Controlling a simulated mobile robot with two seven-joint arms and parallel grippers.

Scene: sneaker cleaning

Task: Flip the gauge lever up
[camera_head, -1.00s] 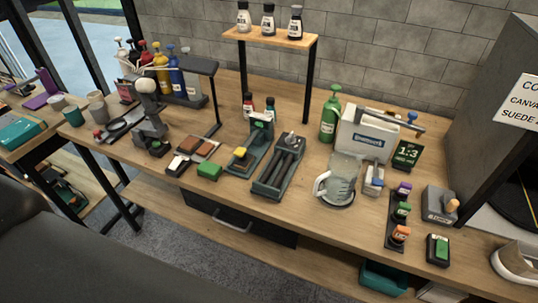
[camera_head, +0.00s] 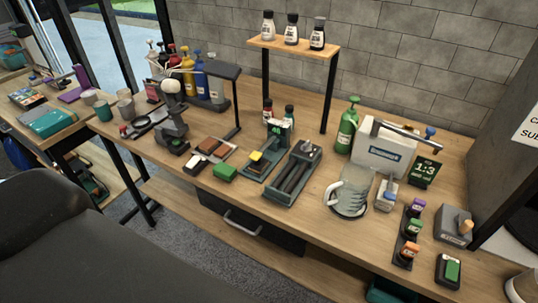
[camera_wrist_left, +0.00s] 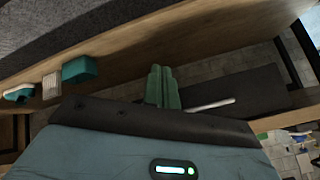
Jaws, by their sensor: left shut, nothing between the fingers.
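No part is clearly marked as the gauge lever. A teal stand with a small green display (camera_head: 279,130) and a yellow block (camera_head: 256,157) stands mid-table in the head view. A grey box with a tan peg (camera_head: 465,227) sits at the right front; the peg points up at a slant. I cannot tell which is the gauge. My left gripper (camera_wrist_left: 161,69) shows only in the left wrist view. Its two green fingers are together and empty, near the table's wooden edge and dark drawer, away from both devices. My right gripper is not in view.
The wooden table (camera_head: 300,232) is crowded. A raised shelf (camera_head: 293,46) holds several bottles. A drawer handle (camera_head: 242,223) sticks out in front.

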